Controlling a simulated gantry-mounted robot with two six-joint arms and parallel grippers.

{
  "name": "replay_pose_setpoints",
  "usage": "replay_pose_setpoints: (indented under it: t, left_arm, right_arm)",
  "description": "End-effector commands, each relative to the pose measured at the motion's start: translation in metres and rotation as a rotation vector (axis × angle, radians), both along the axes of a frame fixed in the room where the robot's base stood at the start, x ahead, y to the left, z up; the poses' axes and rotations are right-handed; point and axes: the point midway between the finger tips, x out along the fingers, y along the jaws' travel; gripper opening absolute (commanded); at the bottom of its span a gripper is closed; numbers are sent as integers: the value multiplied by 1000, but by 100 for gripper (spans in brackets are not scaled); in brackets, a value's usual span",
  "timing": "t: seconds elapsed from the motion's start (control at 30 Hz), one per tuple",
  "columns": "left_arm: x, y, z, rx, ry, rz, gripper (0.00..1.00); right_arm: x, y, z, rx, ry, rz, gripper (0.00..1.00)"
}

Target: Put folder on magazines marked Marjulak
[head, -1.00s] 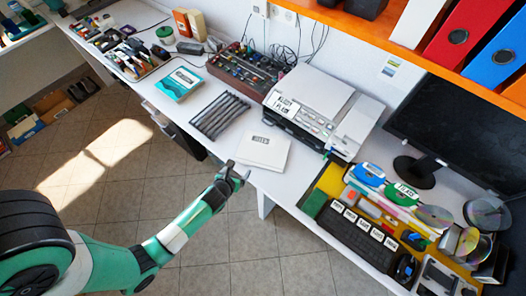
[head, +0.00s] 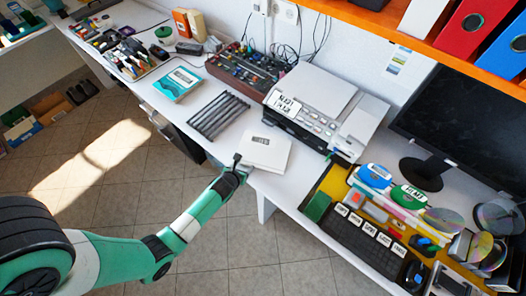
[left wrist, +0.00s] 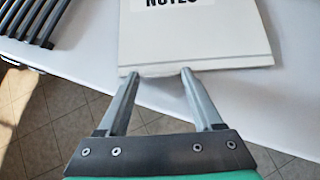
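A white folder (head: 268,155) lies flat on the white desk near its front edge. In the left wrist view the folder (left wrist: 195,45) carries a label reading "NOTES". My left gripper (head: 239,161) is at the folder's near edge. In the left wrist view its two fingers (left wrist: 159,73) are spread apart, with the tips at that edge; I cannot tell whether they touch it. A teal-covered stack, perhaps magazines (head: 176,86), lies further left on the desk; its label is too small to read. My right gripper is out of view.
Several dark bars (head: 218,115) lie left of the folder. A printer (head: 318,108) stands behind it to the right. A keyboard (head: 357,236) and discs are at the right. The desk's front edge (left wrist: 285,145) is close below the gripper.

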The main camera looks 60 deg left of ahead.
Motion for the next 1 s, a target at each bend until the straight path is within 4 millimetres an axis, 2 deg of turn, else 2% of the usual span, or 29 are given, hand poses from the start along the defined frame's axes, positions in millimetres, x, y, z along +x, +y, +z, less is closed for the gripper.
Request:
replay_pose_setpoints:
  t: [0.03, 0.3, 0.37, 0.77, 0.87, 1.0]
  left_arm:
    - [0, 0, 0, 0, 0, 0, 56]
    - [0, 0, 0, 0, 0, 0, 8]
    - [0, 0, 0, 0, 0, 0, 0]
    - [-4, -1, 7, 1, -1, 0, 0]
    - [-8, -3, 16, 1, -1, 0, 0]
    - [-7, -2, 40, 2, -2, 0, 0]
  right_arm:
    - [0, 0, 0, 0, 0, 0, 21]
    - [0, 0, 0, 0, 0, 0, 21]
    - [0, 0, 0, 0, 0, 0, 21]
    - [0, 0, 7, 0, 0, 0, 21]
    - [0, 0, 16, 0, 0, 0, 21]
    - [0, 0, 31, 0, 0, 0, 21]
